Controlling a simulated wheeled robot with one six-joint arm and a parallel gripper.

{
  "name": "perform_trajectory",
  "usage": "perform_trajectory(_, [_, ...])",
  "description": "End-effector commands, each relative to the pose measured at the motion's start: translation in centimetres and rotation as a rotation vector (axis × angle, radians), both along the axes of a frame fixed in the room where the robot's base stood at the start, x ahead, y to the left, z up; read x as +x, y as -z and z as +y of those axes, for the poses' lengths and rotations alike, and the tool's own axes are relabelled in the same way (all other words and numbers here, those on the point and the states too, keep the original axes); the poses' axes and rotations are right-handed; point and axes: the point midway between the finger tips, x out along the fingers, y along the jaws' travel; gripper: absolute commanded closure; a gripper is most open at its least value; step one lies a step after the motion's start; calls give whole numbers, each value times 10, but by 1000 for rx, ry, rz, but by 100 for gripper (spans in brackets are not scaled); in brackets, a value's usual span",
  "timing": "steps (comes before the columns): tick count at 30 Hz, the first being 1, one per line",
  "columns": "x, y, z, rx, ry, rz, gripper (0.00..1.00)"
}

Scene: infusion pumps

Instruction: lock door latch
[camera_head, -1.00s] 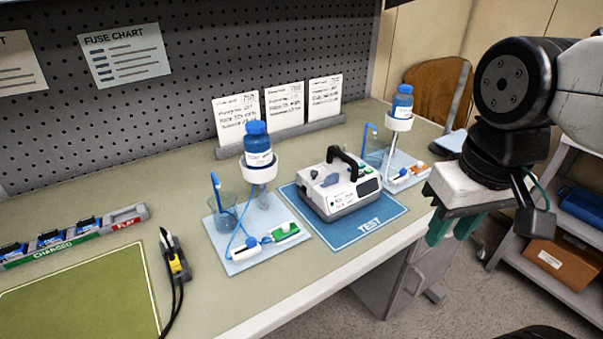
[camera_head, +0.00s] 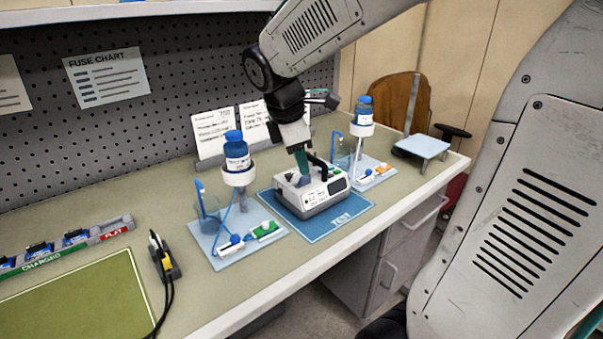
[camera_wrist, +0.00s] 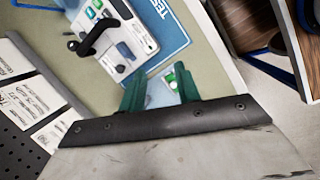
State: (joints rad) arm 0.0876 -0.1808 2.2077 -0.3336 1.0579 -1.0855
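The white infusion pump (camera_head: 318,193) with a black handle (camera_head: 320,168) sits on the blue TEST mat (camera_head: 352,211). The pump also shows in the wrist view (camera_wrist: 143,42), at the upper left. A blue-grey part (camera_wrist: 124,50) is on its top face; I cannot tell whether this is the door latch. My gripper (camera_wrist: 160,86) has its two green fingers apart, with nothing between them. In the head view my gripper (camera_head: 300,158) points down above or just behind the pump, and its fingertips overlap the pump in the picture. Contact cannot be told.
A tray (camera_head: 245,247) with a blue-capped bottle (camera_head: 236,150) stands left of the pump. A second tray (camera_head: 372,178) with another bottle (camera_head: 364,112) stands behind it to the right. Cards (camera_head: 213,132) stand at the back. A black-cabled connector (camera_head: 163,256) lies left.

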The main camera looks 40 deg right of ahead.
Motion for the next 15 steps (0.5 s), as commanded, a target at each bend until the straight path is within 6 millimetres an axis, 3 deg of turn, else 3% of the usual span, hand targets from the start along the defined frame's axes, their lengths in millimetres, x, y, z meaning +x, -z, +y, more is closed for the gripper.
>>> perform_trajectory(3, [41, 16, -21, -59, -223, 91, 67])
perform_trajectory(6, [62, 25, -32, -91, -358, 144, 67])
perform_trajectory(10, [76, 33, -40, -112, -450, 181, 67])
perform_trajectory(15, [79, 49, -48, -115, -471, 192, 67])
